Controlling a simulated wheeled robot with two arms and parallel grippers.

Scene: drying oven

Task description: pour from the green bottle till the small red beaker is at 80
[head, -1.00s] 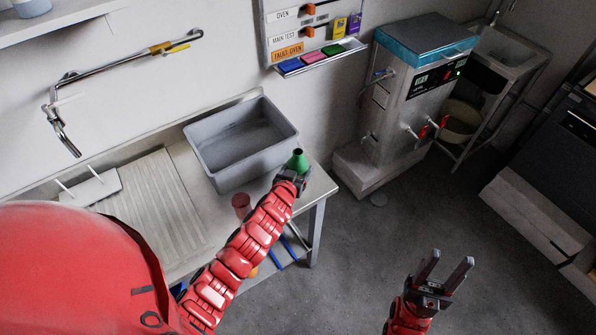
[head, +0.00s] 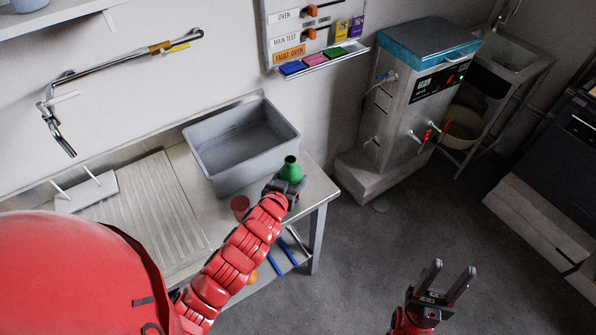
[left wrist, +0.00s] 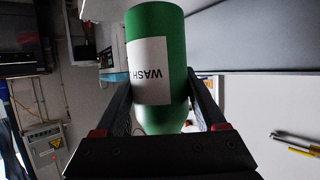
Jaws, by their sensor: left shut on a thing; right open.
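The green bottle (head: 291,171) is in my left gripper (head: 284,187), at the right end of the steel counter. It looks near upright in the head view. In the left wrist view the bottle (left wrist: 157,70) fills the space between both fingers (left wrist: 162,125), with a white label reading "WASH". The small red beaker (head: 240,206) stands on the counter, just left of my left gripper and apart from the bottle. Its level marks and contents are too small to read. My right gripper (head: 448,284) is open and empty over the floor at the lower right.
A grey basin (head: 243,147) sits on the counter (head: 322,190) behind the beaker. A ribbed drainboard (head: 150,208) is to the left. A steel machine with a blue top (head: 425,47) stands right of the counter. The floor between is clear.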

